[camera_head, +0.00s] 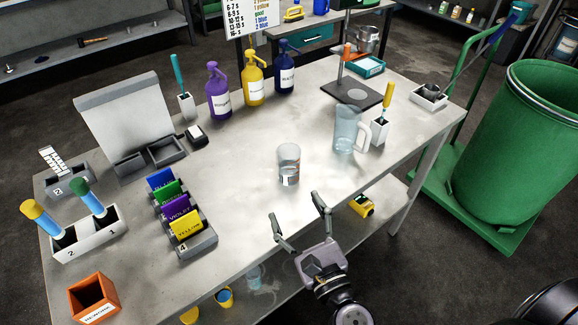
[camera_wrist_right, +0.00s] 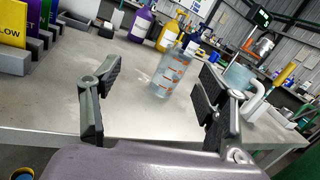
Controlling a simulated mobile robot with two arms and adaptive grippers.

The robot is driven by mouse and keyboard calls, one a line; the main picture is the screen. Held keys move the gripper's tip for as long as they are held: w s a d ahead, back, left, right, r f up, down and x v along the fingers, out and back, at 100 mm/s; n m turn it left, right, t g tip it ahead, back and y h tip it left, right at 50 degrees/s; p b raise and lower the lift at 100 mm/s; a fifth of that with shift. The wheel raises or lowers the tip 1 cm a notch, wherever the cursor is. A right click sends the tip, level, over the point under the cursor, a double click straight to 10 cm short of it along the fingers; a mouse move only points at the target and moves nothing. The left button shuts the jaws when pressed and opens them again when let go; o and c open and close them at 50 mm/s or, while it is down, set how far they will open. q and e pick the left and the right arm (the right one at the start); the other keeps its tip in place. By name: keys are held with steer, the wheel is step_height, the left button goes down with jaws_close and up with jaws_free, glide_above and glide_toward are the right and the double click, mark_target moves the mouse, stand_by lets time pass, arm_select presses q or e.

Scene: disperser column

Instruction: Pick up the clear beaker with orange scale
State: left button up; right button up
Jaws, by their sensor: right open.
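The clear beaker with orange scale (camera_head: 288,165) stands upright on the grey table (camera_head: 240,215), near its front middle. In the right wrist view the beaker (camera_wrist_right: 173,74) shows its orange marks, beyond and between the two fingers. My right gripper (camera_head: 299,217) is open and empty at the table's front edge, short of the beaker and pointing toward it. In the right wrist view its fingers (camera_wrist_right: 157,95) are spread wide. My left gripper is not in view.
A clear pitcher (camera_head: 347,130) with a white handle stands right of the beaker. Purple (camera_head: 218,92), yellow (camera_head: 254,80) and blue (camera_head: 284,68) bottles stand behind. A rack of coloured cards (camera_head: 180,215) is to the left. The table around the beaker is clear.

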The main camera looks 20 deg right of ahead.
mark_target(292, 167)
steer(key=w+d+m+h+p, duration=0.1)
steer(key=w, duration=0.3)
steer(key=w+d+f+m+p, duration=0.1)
steer(key=w, duration=0.3)
steer(key=w+d+f+m+g+h+p, duration=0.1)
steer(key=w+m, duration=0.1)
steer(key=w, duration=0.2)
steer(key=shift+f+h, duration=0.25)
steer(key=shift+h, duration=0.05)
steer(key=shift+w+d+r+p, duration=0.15)
steer(key=shift+w+p, duration=0.2)
steer(key=shift+w, duration=0.2)
steer(key=w, duration=0.3)
steer(key=shift+w+d+p, duration=0.2)
steer(key=shift+w+p, duration=0.1)
steer(key=shift+p, duration=0.1)
steer(key=shift+w, duration=0.35)
